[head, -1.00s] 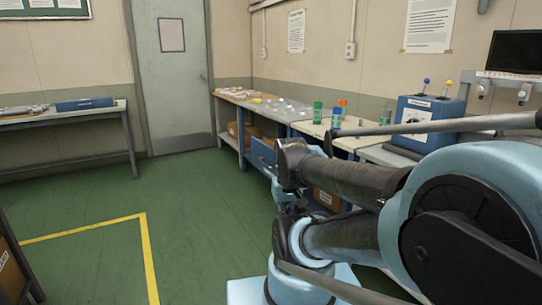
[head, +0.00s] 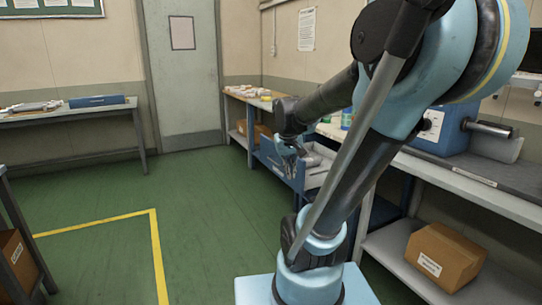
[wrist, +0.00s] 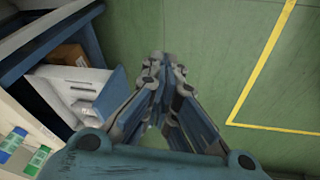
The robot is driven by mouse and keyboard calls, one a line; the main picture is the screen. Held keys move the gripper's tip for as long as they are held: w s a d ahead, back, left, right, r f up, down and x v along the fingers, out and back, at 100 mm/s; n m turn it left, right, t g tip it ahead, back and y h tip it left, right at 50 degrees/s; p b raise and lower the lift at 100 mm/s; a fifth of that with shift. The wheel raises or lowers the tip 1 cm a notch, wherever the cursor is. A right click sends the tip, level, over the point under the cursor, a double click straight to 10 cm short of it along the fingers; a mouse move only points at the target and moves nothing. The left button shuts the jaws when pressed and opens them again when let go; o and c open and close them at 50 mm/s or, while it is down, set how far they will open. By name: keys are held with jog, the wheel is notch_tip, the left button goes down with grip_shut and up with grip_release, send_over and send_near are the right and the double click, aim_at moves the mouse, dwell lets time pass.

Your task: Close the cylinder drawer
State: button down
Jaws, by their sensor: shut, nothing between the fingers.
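The cylinder drawer stands pulled out under the workbench, its blue front panel (head: 278,165) facing the green floor. Its pale inside and grey contents (head: 318,157) show past my arm. In the wrist view the blue front panel (wrist: 113,98) is at left of centre, with the light drawer body (wrist: 85,78) behind it. My gripper (wrist: 165,62) is shut and empty, just outside the front panel on the floor side. In the head view my gripper (head: 289,148) is near the drawer's front. I cannot tell whether it touches the panel.
A blue machine (head: 440,130) stands on the bench at right, with a cardboard box (head: 445,257) on the shelf below. Green and blue bottles (wrist: 25,148) stand on the bench top. Open green floor (head: 100,200) with a yellow line lies to the left.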

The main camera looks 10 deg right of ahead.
jog(key=w+a+r+t+h, duration=0.1)
jog(key=w+r+h, duration=0.1)
jog(key=w, duration=2.1)
jog(key=n+t, duration=0.2)
send_near(274, 157)
notch_tip(274, 157, down, 4)
jog(key=w, duration=0.1)
jog(key=shift+w+d+r+h, duration=0.15)
jog(key=shift+w+d+h, duration=0.3)
jog(key=shift+d, duration=0.15)
